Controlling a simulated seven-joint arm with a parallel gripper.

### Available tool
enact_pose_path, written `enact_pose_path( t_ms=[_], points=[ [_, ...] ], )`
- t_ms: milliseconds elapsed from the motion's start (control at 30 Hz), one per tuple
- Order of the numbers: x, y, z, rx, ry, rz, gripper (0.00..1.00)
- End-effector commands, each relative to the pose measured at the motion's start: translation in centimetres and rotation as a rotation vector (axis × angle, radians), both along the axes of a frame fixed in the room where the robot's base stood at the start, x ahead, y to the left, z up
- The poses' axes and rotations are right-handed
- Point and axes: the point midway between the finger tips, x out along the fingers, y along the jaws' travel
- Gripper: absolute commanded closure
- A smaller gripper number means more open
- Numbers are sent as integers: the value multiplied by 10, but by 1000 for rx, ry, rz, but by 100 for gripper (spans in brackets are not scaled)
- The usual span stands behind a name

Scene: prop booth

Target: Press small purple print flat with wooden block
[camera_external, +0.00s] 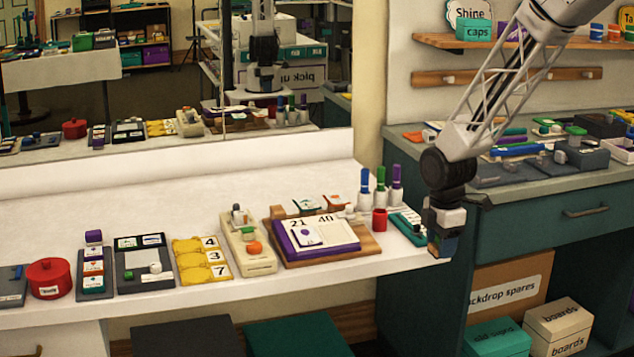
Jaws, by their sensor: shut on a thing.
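A small white print with a purple mark (307,233) lies on a larger white sheet marked 21 and 40. The sheet is on a purple pad (330,245) on a wooden board (372,246) near the counter's front edge. Whether the print lies fully flat is too small to tell. My gripper (438,246) points down at the right end of the white counter, to the right of the board and apart from it. It is shut on a small brownish block, mostly hidden by the fingers; I cannot tell clearly that it is the wooden block.
A cream device (247,243) and yellow number cards (201,259) are left of the board. A mirror (170,70) backs the counter.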

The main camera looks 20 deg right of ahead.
Motion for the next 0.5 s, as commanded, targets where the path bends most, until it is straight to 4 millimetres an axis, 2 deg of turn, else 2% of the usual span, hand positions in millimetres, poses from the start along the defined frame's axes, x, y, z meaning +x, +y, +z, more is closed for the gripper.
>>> enact_pose_path(
  t_ms=[267, 500],
  points=[
    [2, 2, 1, 1, 0, -14, 72],
    [18, 17, 4, 11, 0, -119, 72]
  ],
)
